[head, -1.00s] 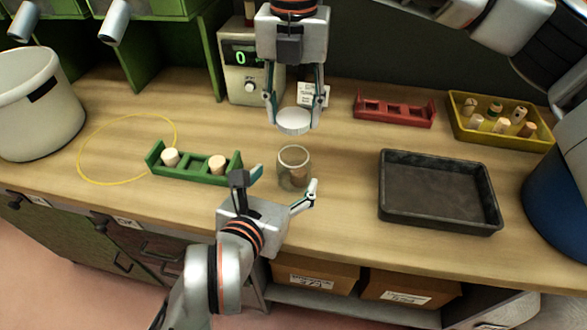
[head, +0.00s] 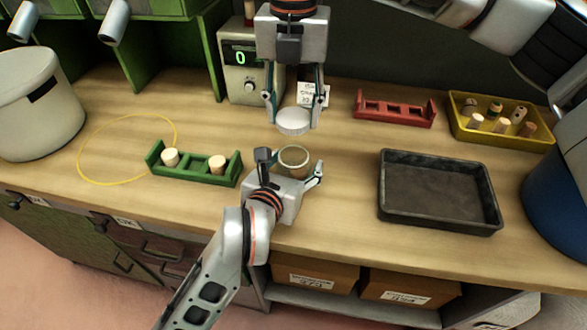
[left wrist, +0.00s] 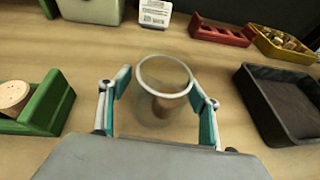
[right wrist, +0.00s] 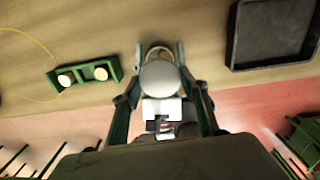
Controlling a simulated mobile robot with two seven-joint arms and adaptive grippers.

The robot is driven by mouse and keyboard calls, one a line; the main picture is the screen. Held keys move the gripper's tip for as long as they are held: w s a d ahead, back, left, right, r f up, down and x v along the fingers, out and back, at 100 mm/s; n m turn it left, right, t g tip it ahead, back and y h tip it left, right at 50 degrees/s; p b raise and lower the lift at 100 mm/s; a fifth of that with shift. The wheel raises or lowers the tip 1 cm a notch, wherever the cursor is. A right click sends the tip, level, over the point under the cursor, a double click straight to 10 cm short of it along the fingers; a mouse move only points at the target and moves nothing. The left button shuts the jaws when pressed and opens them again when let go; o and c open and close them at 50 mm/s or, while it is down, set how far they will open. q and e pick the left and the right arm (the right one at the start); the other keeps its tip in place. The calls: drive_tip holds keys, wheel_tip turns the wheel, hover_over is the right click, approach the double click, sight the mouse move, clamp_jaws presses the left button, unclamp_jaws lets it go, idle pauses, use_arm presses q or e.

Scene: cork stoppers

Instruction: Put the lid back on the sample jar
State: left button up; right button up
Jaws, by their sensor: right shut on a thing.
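The clear glass sample jar (head: 293,157) stands upright and lidless on the bench, with a brownish thing inside seen through the glass. In the left wrist view the jar (left wrist: 163,75) is between my left fingers, with its rim just ahead of them. My left gripper (head: 291,167) is open around the jar, and the fingers look apart from the glass. My right gripper (head: 293,116) points down and is shut on the white round lid (head: 293,122), held level beyond and above the jar. In the right wrist view the lid (right wrist: 160,77) partly covers the jar.
A green rack (head: 195,176) with two corks stands left of the jar. A dark tray (head: 440,220) lies to the right. Behind are a red rack (head: 395,116), a yellow bin (head: 535,143) of corks and a scale (head: 245,80). A yellow loop (head: 80,165) lies at left.

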use_arm(q)
drive_tip(key=c, duration=1.2)
use_arm(e)
hover_over(294, 142)
drive_tip(key=s, duration=0.3)
drive_tip(key=shift+w+f, duration=0.2)
drive_tip(key=shift+f, duration=2.3)
drive_tip(key=shift+f, duration=0.9)
drive_tip(key=shift+f, duration=0.5)
